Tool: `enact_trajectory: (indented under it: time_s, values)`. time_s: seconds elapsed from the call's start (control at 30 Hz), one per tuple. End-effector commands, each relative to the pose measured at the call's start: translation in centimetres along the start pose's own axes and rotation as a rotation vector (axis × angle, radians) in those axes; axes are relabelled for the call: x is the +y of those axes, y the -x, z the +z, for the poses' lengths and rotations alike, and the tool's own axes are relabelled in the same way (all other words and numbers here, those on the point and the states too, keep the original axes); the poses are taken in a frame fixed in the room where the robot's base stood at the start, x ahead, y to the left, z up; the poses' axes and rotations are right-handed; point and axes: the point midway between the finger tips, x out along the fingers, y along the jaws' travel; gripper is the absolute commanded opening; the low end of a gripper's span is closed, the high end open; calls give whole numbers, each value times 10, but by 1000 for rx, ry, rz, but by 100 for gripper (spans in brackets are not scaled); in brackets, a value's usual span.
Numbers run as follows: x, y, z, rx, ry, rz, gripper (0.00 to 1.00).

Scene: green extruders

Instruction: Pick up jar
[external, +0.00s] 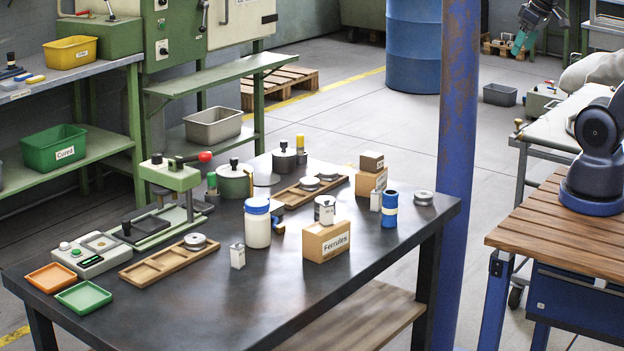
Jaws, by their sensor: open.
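The jar (257,224) is white with a blue lid. It stands upright near the middle of the dark table (190,308). My gripper (523,43) is at the top right of the external view, with teal fingers pointing down. It is open and well away from the jar. Part of my arm runs out of the frame, and the finger gap is small to see.
A Ferrules box (322,242), a small white carton (237,256) and a blue can (390,210) stand near the jar. A wooden tray (150,270) and a green press (175,178) are left. A blue post (458,150) rises beyond the table's right end. The table's front is clear.

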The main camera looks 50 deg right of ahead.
Motion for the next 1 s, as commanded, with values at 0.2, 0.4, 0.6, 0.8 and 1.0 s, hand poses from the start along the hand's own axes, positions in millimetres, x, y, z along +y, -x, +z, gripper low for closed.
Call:
enact_trajectory:
  time_s: [0.2,0.4,0.6,0.8,1.0]
  values:
    - [-10,1,-35,-23,89,-8,82]
    - [-29,-4,-88,-54,231,-22,82]
    - [-53,-16,-138,-83,370,-39,82]
    - [-84,-36,-187,-111,512,-58,82]
    - [-120,-63,-230,-137,652,-80,82]
